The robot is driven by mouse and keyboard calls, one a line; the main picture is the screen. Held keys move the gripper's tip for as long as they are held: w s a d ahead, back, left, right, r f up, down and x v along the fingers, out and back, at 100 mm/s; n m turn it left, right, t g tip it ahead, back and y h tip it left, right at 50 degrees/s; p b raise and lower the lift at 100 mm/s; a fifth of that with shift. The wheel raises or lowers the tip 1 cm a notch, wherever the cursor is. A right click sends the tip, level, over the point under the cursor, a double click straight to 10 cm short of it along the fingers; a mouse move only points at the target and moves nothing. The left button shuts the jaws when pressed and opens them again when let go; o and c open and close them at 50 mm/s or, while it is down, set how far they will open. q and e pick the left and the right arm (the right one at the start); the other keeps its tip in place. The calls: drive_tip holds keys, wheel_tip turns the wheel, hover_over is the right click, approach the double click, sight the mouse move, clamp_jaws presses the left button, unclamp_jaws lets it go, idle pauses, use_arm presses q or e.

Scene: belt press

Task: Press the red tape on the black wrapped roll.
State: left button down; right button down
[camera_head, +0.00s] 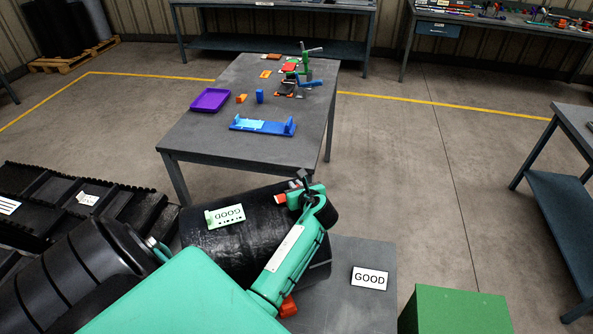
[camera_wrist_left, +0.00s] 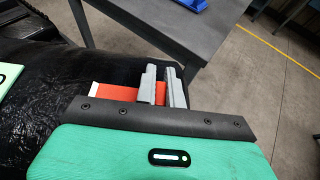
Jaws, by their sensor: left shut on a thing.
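The black wrapped roll (camera_head: 215,250) lies in front of me, with a pale green GOOD label on its top that reads upside down. My left gripper (camera_head: 294,188) is at the right end of the roll's upper side. Red tape (camera_head: 281,198) shows beside its fingers. In the left wrist view the red tape (camera_wrist_left: 115,92) lies along the roll (camera_wrist_left: 60,60), and red also shows between the two grey fingers (camera_wrist_left: 162,88), which are shut on it. My arm hides part of the roll. My right gripper is not in view.
A GOOD sign (camera_head: 369,278) is on a grey surface (camera_head: 345,252) right of the roll. A green box (camera_head: 455,310) is at the lower right. Black ribbed conveyor-like parts (camera_head: 70,215) lie at left. A grey table (camera_head: 200,137) with a purple tray (camera_head: 211,100) stands beyond.

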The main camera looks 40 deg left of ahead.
use_arm(q)
drive_tip(key=shift+s+f, duration=0.1)
drive_tip(key=shift+f, duration=0.55)
idle(1.4)
drive_tip(key=shift+p, duration=0.4)
idle(0.9)
drive_tip(key=c, duration=1.4)
unclamp_jaws()
drive_tip(key=shift+c, duration=0.2)
drive_tip(key=shift+r, duration=0.1)
drive_tip(key=shift+s+d+r, duration=0.15)
drive_tip(key=shift+d, duration=0.35)
drive_tip(key=b+v, duration=0.3)
drive_tip(key=v, duration=0.9)
drive_tip(key=shift+s+d+r, duration=0.15)
drive_tip(key=shift+s+d, duration=0.1)
